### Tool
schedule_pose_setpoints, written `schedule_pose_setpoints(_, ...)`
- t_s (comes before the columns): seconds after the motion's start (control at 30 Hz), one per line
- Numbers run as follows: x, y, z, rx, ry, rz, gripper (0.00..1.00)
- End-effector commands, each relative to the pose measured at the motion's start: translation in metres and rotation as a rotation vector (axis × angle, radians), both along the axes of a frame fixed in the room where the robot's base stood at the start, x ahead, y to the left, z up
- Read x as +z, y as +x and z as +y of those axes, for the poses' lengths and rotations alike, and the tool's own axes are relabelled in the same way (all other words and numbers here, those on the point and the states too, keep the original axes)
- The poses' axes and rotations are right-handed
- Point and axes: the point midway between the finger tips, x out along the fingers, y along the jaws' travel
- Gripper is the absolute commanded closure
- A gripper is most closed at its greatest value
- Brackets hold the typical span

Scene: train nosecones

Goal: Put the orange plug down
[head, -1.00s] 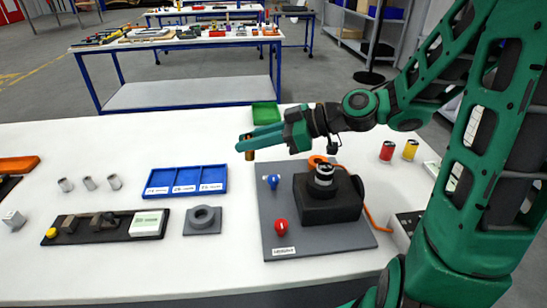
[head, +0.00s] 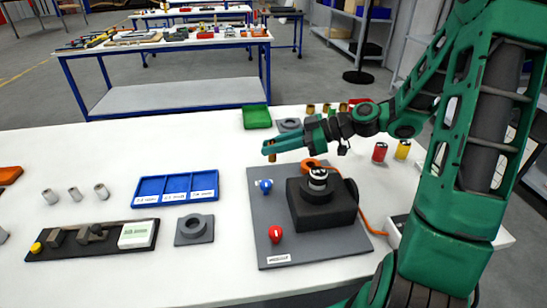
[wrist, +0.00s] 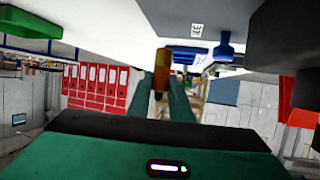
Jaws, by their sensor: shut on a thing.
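My gripper (head: 269,149) is shut on the orange plug (head: 273,158), a small cylinder with a brass-coloured part. In the wrist view the plug (wrist: 162,60) sits between the two green fingertips (wrist: 161,85). In the head view the gripper holds it above the table, around the back left corner of the grey base plate (head: 262,205). The fingers hide part of the plug. I cannot tell its exact height.
The base plate carries a black machine (head: 322,205), a blue knob (head: 265,186) and a red knob (head: 276,234). A blue three-compartment tray (head: 176,204), a grey ring block (head: 194,229) and a green tray (head: 257,117) stand nearby. White table between the trays is clear.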

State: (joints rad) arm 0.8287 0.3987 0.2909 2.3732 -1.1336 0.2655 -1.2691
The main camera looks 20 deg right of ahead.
Motion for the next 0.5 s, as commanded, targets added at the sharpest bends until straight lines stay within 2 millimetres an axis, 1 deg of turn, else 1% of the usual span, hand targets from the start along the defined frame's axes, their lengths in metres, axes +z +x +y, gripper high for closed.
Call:
schedule_pose_setpoints(0.07,-0.004,0.001,-0.001,0.000,0.002,0.002,1.00)
schedule_pose_setpoints(0.3,-0.033,0.001,-0.001,-0.001,0.003,0.003,1.00)
schedule_pose_setpoints(0.4,-0.040,0.001,-0.001,0.000,0.001,0.002,1.00)
schedule_pose_setpoints(0.5,-0.041,0.001,-0.001,0.000,0.000,0.000,1.00)
